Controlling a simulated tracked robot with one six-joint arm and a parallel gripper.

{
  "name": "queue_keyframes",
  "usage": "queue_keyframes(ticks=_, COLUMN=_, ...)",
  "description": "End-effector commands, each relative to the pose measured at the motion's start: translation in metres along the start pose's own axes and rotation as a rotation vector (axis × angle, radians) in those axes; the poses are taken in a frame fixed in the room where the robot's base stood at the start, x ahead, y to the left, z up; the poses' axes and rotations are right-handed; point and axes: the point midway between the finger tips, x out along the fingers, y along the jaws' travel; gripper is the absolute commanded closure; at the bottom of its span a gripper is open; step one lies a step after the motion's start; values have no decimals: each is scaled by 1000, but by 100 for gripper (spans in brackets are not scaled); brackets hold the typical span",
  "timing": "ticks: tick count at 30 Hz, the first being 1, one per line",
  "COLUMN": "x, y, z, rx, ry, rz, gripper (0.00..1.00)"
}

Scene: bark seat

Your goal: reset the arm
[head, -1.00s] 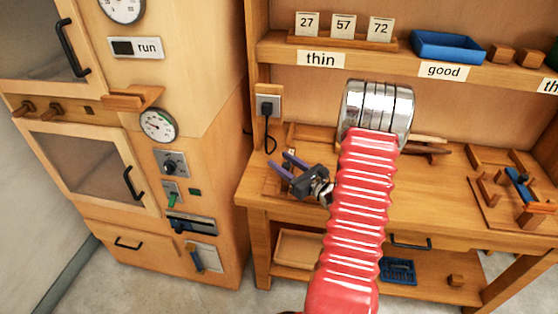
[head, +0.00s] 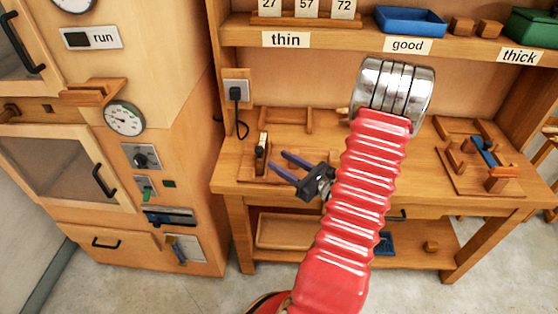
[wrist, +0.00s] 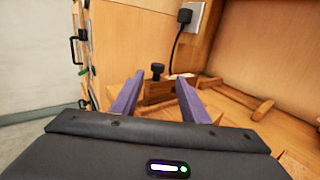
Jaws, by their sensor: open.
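My gripper (head: 285,172) shows in the head view above the left part of the wooden workbench (head: 225,180), at the end of my red ribbed arm. Its two purple fingers point left and stand apart, with nothing between them. In the wrist view my gripper (wrist: 156,98) is also open and empty. Beyond its fingertips there is a small wooden block with a dark knob (wrist: 157,72). My arm hides the middle of the bench.
A wooden cabinet (head: 165,60) with gauges and handles stands at the left. A shelf with labels, a blue tray (head: 411,20) and a green bin (head: 533,28) runs above the bench. A wooden jig (head: 480,160) sits at the bench's right. A power socket (head: 236,88) is on the back panel.

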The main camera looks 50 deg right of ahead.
Motion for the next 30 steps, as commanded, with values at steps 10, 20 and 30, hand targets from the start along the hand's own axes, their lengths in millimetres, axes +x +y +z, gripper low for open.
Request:
queue_keyframes(ticks=10, x=0, y=0, z=0, rx=0, ry=0, rz=0, gripper=59)
queue_keyframes(ticks=20, x=0, y=6, z=-9, rx=-15, ry=36, rz=25, gripper=59)
queue_keyframes(ticks=30, x=-19, y=94, z=-39, rx=-141, ry=220, rz=374, gripper=59)
